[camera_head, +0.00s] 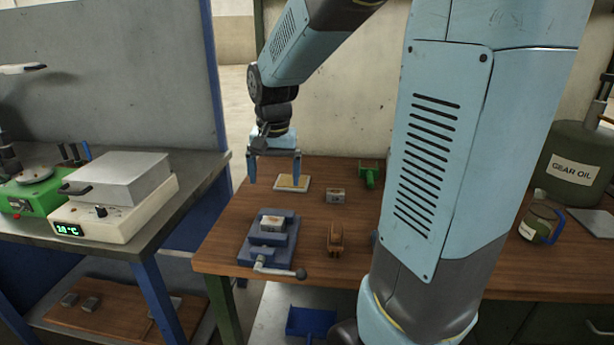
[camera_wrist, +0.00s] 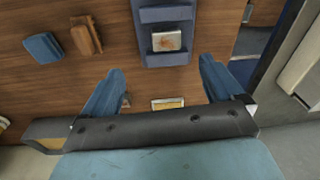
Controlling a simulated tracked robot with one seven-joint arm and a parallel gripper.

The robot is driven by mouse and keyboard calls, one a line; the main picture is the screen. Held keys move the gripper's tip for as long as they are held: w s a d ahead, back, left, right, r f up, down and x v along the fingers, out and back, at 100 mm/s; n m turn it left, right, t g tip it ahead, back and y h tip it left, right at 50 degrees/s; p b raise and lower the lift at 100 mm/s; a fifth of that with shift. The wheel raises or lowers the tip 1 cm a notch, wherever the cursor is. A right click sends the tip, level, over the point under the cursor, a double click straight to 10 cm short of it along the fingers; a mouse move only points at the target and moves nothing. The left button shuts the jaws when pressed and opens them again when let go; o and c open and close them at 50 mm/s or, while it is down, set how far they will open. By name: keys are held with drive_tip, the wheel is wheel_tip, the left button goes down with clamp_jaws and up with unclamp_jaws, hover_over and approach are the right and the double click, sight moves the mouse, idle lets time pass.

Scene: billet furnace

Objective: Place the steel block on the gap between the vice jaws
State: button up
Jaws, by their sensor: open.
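The steel block (camera_head: 272,223) lies on the blue vice (camera_head: 254,244) at the front left of the wooden bench. In the wrist view the block (camera_wrist: 166,41) shows a rusty mark on its top and sits between the vice's (camera_wrist: 165,14) blue jaws, over the gap. I cannot tell how deep it sits. My gripper (camera_head: 274,182) is open and empty, pointing down behind the vice, apart from the block. Its two blue fingers (camera_wrist: 162,76) are spread wide in the wrist view.
A tan pad (camera_head: 292,182) lies below and behind my gripper. A small metal block (camera_head: 335,195), a brown wooden piece (camera_head: 335,239) and a green item (camera_head: 370,176) stand to the right. The vice handle (camera_head: 280,272) juts out in front. A hot plate (camera_head: 115,205) stands on the left table.

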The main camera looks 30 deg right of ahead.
drive_tip(key=s+r+n+t, duration=0.2)
drive_tip(key=s+r, duration=0.1)
drive_tip(key=s, duration=0.5)
drive_tip(key=s+d+r+n+t, duration=0.1)
drive_tip(key=s+r+n+t, duration=0.1)
drive_tip(key=s, duration=0.7)
wheel_tip(320, 180, up, 2)
drive_tip(key=shift+r+n, duration=0.25)
drive_tip(key=shift+n, duration=0.45)
